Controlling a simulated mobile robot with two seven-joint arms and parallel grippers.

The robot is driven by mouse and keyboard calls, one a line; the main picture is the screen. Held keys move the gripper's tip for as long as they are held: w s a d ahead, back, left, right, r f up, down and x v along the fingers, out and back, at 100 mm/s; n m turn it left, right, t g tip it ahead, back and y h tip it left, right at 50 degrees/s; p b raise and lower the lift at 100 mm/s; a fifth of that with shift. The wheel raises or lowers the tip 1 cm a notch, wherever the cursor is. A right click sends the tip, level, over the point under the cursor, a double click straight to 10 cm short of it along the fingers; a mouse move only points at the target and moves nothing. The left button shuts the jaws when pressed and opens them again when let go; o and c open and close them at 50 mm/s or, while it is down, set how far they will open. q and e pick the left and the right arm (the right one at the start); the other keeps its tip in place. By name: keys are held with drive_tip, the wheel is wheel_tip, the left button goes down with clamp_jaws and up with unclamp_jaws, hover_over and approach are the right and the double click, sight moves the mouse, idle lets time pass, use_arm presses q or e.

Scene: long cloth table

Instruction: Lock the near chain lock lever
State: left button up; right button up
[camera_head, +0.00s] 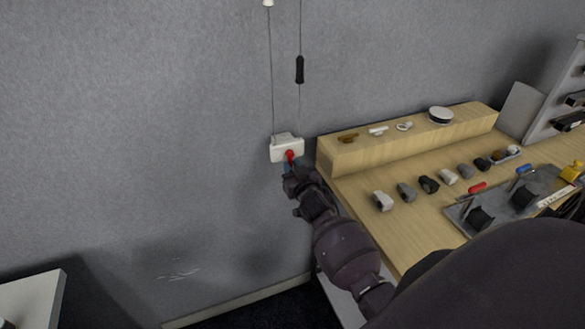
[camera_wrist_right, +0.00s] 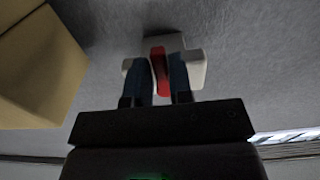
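The chain lock is a small white box (camera_head: 286,149) on the grey wall, with a red lever (camera_head: 290,155) on its front. Thin cords run up the wall from the box. My right gripper (camera_head: 289,165) is at the box, reaching up from below. In the right wrist view its two blue fingers (camera_wrist_right: 163,78) stand on either side of the red lever (camera_wrist_right: 159,66), which fills the space between them. The white housing (camera_wrist_right: 195,68) shows behind the fingers. The lever's exact angle is hard to tell. My left gripper is not in view.
A black cord weight (camera_head: 299,69) hangs above the box. To the right, a wooden table (camera_head: 354,203) with a raised wooden shelf (camera_head: 345,158) carries several small fittings and a grey tray (camera_head: 462,213). The shelf's end is close to the box. A white surface (camera_head: 32,298) stands at lower left.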

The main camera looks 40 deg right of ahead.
drive_tip(key=o, duration=0.3)
drive_tip(key=v, duration=1)
drive_tip(key=shift+s, duration=0.4)
drive_tip(key=s+a+f+n+g+y, duration=0.1)
drive_tip(key=s+a+f+g+y, duration=0.1)
drive_tip(key=s+a+f, duration=0.3)
drive_tip(key=s+a+f+n+g+y, duration=0.2)
drive_tip(key=s+f, duration=0.4)
drive_tip(key=s, duration=0.7)
drive_tip(key=a+g, duration=0.1)
drive_tip(key=a, duration=0.1)
drive_tip(key=shift+s+a+f+n+g, duration=0.15)
drive_tip(key=shift+a+f+n+g, duration=0.15)
drive_tip(key=shift+a, duration=0.1)
